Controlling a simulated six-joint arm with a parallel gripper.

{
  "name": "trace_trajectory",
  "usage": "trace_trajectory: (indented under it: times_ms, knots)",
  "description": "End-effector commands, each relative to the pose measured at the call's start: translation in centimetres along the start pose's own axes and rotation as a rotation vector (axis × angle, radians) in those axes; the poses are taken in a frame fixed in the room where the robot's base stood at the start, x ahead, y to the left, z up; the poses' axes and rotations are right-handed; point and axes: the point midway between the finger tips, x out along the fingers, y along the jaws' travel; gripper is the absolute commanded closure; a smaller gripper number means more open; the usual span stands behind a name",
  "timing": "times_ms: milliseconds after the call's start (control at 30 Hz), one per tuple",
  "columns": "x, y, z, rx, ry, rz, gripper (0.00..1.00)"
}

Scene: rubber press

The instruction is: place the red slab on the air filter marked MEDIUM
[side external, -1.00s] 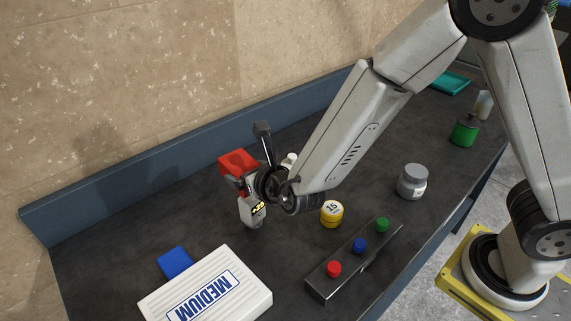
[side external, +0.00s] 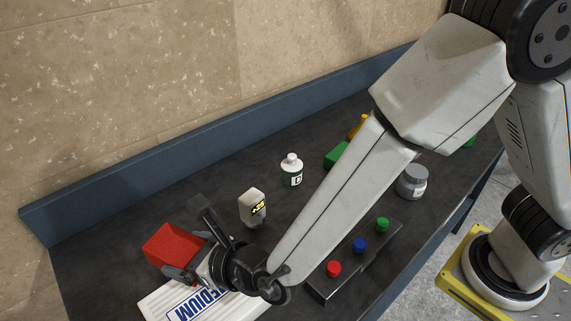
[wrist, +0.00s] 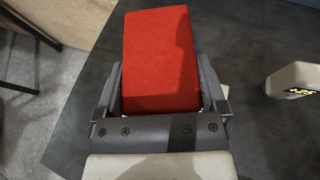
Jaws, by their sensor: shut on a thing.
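The red slab (side external: 172,245) is held in my gripper (side external: 190,256), at the lower left of the side view. The wrist view shows the slab (wrist: 160,60) upright between the two fingers, which are shut on its sides. The white air filter marked MEDIUM (side external: 165,302) lies on the bench at the bottom of the side view. The slab appears over or just behind the filter's far left part; I cannot tell whether they touch. My gripper and wrist hide part of the filter and its label.
A white container with a yellow-and-black label (side external: 250,205) stands behind my wrist. A button box (side external: 350,265) with red, blue and green buttons sits right of the filter.

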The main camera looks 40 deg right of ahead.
Motion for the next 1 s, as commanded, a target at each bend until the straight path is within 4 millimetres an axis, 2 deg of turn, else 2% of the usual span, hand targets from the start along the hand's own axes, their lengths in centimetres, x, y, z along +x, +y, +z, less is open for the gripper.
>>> trace_trajectory:
  times_ms: [167, 433, 833, 1000]
  knots:
    - [0.4, 0.0, -0.9, 0.000, -0.001, -0.001, 0.94]
    - [1.4, 0.0, -3.3, 0.000, -0.001, -0.002, 0.94]
    - [1.8, 0.0, -4.2, 0.001, -0.002, -0.001, 0.94]
    - [2.3, -0.1, -5.3, 0.000, -0.001, -0.002, 0.94]
